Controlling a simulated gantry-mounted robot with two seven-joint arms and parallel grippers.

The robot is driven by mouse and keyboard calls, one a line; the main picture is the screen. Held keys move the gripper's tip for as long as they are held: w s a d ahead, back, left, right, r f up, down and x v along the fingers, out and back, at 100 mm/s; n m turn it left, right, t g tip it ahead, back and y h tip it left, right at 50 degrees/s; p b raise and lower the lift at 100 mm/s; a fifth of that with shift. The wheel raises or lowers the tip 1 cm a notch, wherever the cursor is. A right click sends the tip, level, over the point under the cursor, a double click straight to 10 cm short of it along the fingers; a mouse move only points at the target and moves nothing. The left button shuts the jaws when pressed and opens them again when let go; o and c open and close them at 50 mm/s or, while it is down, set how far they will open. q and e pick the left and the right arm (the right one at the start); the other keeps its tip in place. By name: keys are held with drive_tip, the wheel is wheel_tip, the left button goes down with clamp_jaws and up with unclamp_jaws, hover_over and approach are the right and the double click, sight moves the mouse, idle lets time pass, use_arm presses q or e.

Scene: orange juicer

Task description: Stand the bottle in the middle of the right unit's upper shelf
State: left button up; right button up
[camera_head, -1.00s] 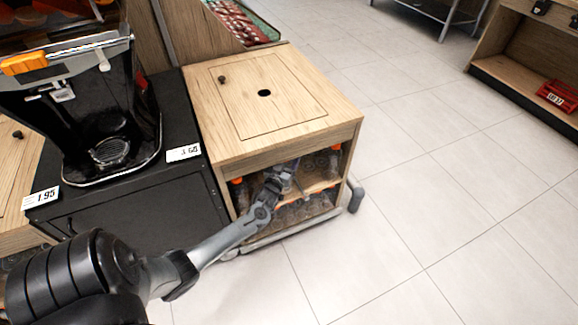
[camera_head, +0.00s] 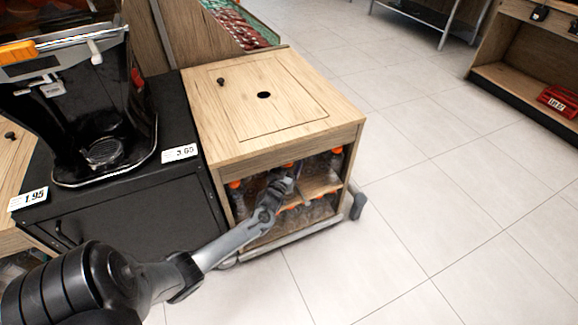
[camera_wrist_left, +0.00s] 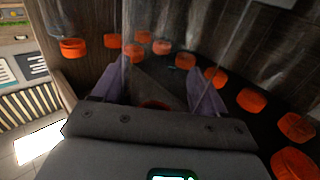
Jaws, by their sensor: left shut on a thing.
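The right unit (camera_head: 290,137) is the wooden cabinet with an open front and two shelf levels. My left gripper (camera_head: 284,184) reaches into its upper opening, near the middle. It is shut on the bottle, a clear one with an orange cap (camera_head: 289,165), at the upper shelf (camera_head: 318,186). In the left wrist view, the purple fingertips (camera_wrist_left: 157,90) stand apart around the clear bottle, with a dim orange patch (camera_wrist_left: 155,104) between them. Whether the bottle's base touches the shelf is hidden. My right gripper is not in view.
On the upper level, orange-capped bottles stand at the left (camera_head: 236,185) and right (camera_head: 337,151). Several more fill the lower level. The wrist view shows several orange caps (camera_wrist_left: 251,100) close around the fingers. A black juicer (camera_head: 105,110) stands left.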

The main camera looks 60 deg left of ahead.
use_arm(q)
drive_tip(key=shift+f, duration=0.1)
drive_tip(key=o, duration=1.3)
